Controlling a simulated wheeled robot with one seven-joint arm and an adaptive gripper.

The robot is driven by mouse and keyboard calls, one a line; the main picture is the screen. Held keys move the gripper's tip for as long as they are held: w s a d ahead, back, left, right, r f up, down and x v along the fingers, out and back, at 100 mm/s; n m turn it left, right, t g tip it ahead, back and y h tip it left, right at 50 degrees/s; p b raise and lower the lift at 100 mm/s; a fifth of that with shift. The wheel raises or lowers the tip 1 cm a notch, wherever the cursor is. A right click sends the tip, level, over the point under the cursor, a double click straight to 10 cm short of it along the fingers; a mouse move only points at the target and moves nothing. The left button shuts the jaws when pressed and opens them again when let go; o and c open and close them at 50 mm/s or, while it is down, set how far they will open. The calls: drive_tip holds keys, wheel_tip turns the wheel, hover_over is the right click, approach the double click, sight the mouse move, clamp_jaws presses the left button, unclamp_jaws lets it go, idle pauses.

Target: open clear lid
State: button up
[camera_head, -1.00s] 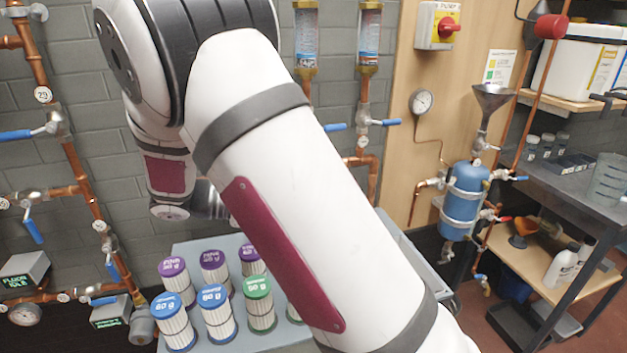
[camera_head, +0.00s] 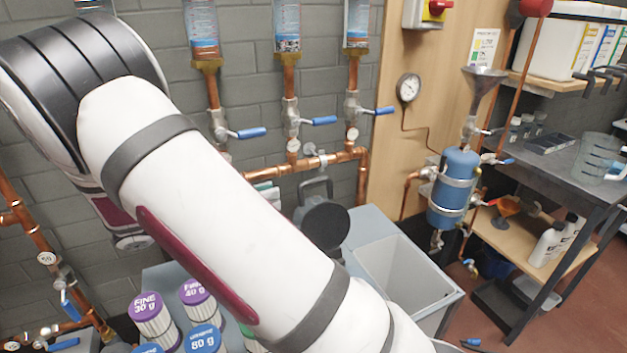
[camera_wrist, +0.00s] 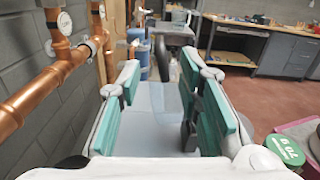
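I cannot pick out a clear lid with certainty. In the wrist view, a pale, glassy-looking surface (camera_wrist: 151,130) lies beyond and between the fingers of my gripper (camera_wrist: 160,72); whether it is the lid or a cart top is unclear. My gripper's two teal-padded fingers are well apart, with nothing seen gripped between them. In the head view my arm hides the gripper. A grey device with a black round part (camera_head: 326,224) stands behind my arm, close to the pipes. Beside it is an open, pale grey bin (camera_head: 405,275).
Filter cartridges with purple and blue tops (camera_head: 147,305) stand at the lower left, partly behind my arm. Copper pipes (camera_head: 262,172) with blue-handled valves run along the wall. A blue tank (camera_head: 455,190) and a shelf bench (camera_head: 560,165) are at the right.

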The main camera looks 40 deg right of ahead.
sight(303, 185)
drive_tip(key=x, duration=1.1)
drive_tip(key=shift+s+d, duration=0.15)
drive_tip(key=shift+d, duration=0.15)
clamp_jaws()
